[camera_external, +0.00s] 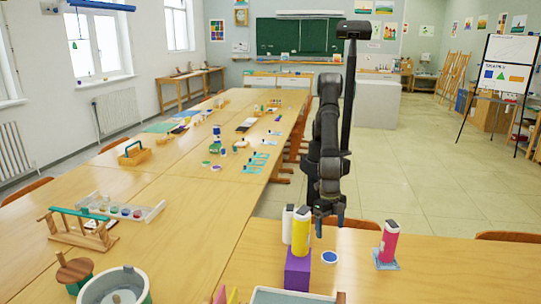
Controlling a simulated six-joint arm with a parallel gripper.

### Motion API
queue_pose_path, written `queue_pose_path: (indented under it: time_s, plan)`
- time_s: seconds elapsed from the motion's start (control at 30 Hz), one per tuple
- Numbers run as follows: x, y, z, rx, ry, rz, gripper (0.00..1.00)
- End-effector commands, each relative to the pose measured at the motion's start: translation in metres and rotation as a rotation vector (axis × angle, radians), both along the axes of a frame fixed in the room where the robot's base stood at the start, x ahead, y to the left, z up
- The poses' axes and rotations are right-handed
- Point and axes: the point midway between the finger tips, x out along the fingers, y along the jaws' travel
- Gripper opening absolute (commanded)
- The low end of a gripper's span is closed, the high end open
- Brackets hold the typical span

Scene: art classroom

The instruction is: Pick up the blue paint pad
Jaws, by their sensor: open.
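The blue paint pad (330,257) is a small round blue disc with a pale rim, lying flat on the near table. My gripper (328,219) points down above the table, a little behind the pad and apart from it. It is open, and I see nothing between its fingers. The pad is in plain view, with nothing covering it.
A yellow bottle (301,231) on a purple block (297,270) and a white bottle (287,225) stand just left of the pad. A pink bottle (389,242) on a grey-blue base stands to the right. A tray (272,296) lies in front.

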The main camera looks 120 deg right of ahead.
Motion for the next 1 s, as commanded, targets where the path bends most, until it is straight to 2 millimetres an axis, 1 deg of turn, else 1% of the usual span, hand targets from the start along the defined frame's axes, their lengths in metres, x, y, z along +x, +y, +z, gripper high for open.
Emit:
queue_pose_path:
  time_s: [0.03, 0.1, 0.23, 0.33, 0.57, 0.83, 0.9, 1.0]
  plan:
    - [-0.001, 0.001, -0.013, -0.003, 0.003, 0.000, 0.81]
    - [-0.001, 0.003, -0.028, -0.002, 0.002, 0.001, 0.81]
    - [-0.001, 0.006, -0.049, -0.001, 0.001, 0.001, 0.81]
    - [0.000, 0.007, -0.058, 0.000, 0.001, 0.002, 0.81]
    - [-0.001, 0.008, -0.070, 0.000, 0.001, 0.002, 0.81]
    - [-0.003, 0.010, -0.109, 0.000, 0.001, 0.002, 0.81]
    - [-0.003, 0.011, -0.113, 0.001, 0.000, 0.002, 0.81]
    - [-0.002, 0.011, -0.114, 0.002, 0.000, 0.002, 0.81]
